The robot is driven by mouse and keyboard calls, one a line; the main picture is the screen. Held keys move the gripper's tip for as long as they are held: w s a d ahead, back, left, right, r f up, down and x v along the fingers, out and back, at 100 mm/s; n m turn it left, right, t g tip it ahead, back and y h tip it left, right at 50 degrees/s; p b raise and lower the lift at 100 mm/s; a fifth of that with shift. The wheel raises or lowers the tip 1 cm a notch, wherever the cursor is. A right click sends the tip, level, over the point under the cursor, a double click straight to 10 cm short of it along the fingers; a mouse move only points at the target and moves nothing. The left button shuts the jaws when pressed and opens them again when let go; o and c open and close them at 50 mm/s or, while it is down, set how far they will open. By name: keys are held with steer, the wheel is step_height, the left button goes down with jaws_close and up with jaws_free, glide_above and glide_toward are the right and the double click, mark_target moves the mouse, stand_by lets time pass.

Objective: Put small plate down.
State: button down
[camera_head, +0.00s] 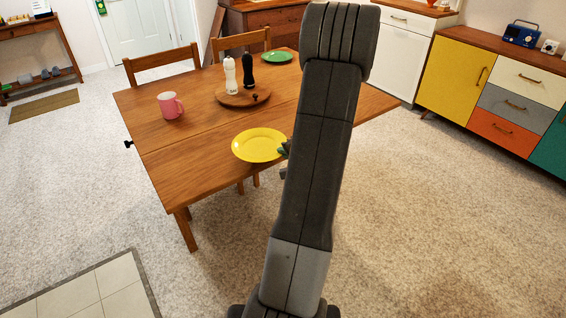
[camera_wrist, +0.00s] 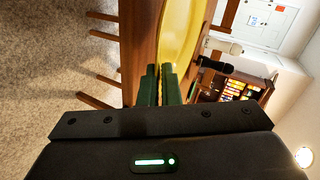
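The yellow plate (camera_head: 258,145) is level over the near part of the wooden table (camera_head: 200,180), face up. I cannot tell whether it rests on the tabletop or is just above it. My gripper (camera_head: 284,149) is at the plate's right rim, mostly hidden behind my arm in the head view. In the wrist view, my gripper's green fingers (camera_wrist: 160,72) are close together with the rim of the yellow plate (camera_wrist: 182,35) between them. The gripper appears shut on that rim.
A pink mug (camera_head: 171,106) stands at the table's left. A round wooden board (camera_head: 243,96) behind the yellow plate carries a white mill (camera_head: 230,75) and a black mill (camera_head: 248,70). A green plate (camera_head: 277,56) lies at the far side. Chairs stand behind the table.

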steer(key=shift+f, duration=1.85)
steer(key=shift+f+b, duration=0.25)
steer(key=shift+b, duration=0.15)
steer(key=c, duration=1.6)
jaws_free()
steer(key=shift+r, duration=0.1)
steer(key=shift+c, duration=0.2)
